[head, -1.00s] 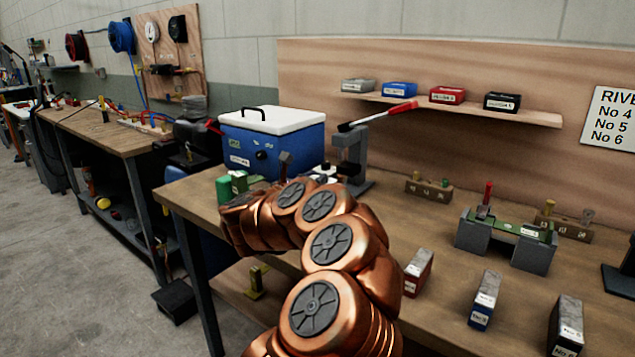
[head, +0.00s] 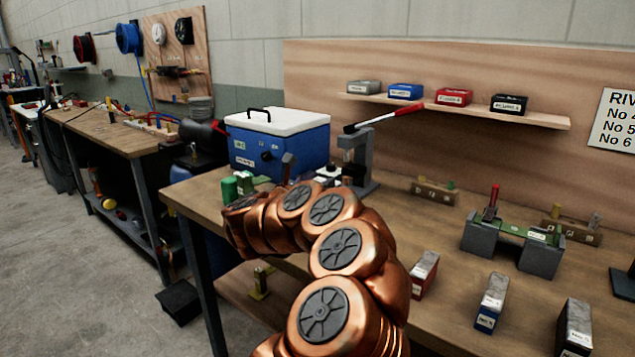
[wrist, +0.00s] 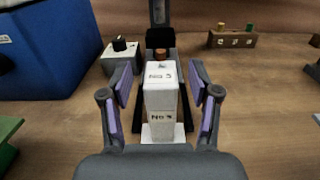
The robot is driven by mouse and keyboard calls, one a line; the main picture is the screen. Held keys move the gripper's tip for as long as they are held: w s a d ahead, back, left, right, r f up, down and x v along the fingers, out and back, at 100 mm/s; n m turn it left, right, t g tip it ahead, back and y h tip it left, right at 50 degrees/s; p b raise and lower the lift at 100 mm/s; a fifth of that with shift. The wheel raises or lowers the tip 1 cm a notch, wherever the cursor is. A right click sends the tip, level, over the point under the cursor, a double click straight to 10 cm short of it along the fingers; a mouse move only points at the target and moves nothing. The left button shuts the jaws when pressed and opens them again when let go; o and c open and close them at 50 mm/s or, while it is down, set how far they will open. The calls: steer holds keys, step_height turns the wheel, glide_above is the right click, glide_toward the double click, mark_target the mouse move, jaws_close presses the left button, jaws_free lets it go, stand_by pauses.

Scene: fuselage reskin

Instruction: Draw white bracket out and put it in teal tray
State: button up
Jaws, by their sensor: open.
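In the wrist view a white bracket (wrist: 159,100), marked "No 3" on its top and front, stands upright in front of a dark stand with a copper-coloured knob. My gripper (wrist: 160,82) is open, with one purple-padded finger on each side of the bracket. Gaps show between the pads and the bracket. In the head view my copper arm reaches over the bench toward the lever press (head: 357,158), and the bracket cannot be made out there. I cannot make out a teal tray in either view.
A blue cooler (head: 278,145) with a white lid stands left of the press, and a control box (wrist: 118,52) with a black knob is beside the bracket. Several labelled blocks and a grey fixture (head: 512,238) occupy the bench's right side. A green object (wrist: 8,138) is at lower left.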

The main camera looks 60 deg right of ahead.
steer(key=v, duration=1.2)
stand_by(0.3)
stand_by(0.7)
